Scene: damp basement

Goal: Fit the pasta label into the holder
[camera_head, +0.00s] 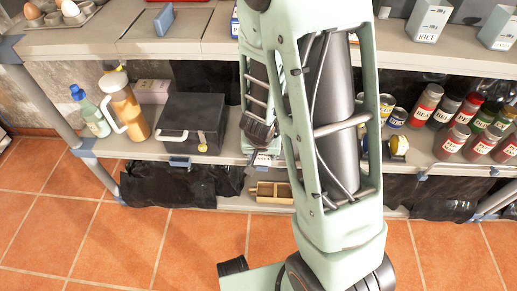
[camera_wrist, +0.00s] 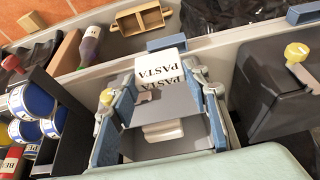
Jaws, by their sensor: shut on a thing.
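The pasta label (camera_wrist: 168,68) is a white card with black PASTA lettering. My gripper (camera_wrist: 158,90) is shut on it, with the card between the fingertips and sticking out past them. A blue holder (camera_wrist: 167,43) on the shelf edge lies just beyond the card's far end in the wrist view. I cannot tell whether card and holder touch. In the head view my gripper (camera_head: 262,153) is at the middle shelf's front edge, largely hidden by my arm, and a bit of the white label (camera_head: 262,161) shows below it.
A black box (camera_head: 193,123) with a yellow knob stands left of my gripper. Cans (camera_wrist: 32,101) and spice jars (camera_head: 425,105) stand to the right in the head view. A wooden compartment box (camera_head: 270,191) sits on the shelf below. Another blue holder (camera_head: 180,162) is on the edge.

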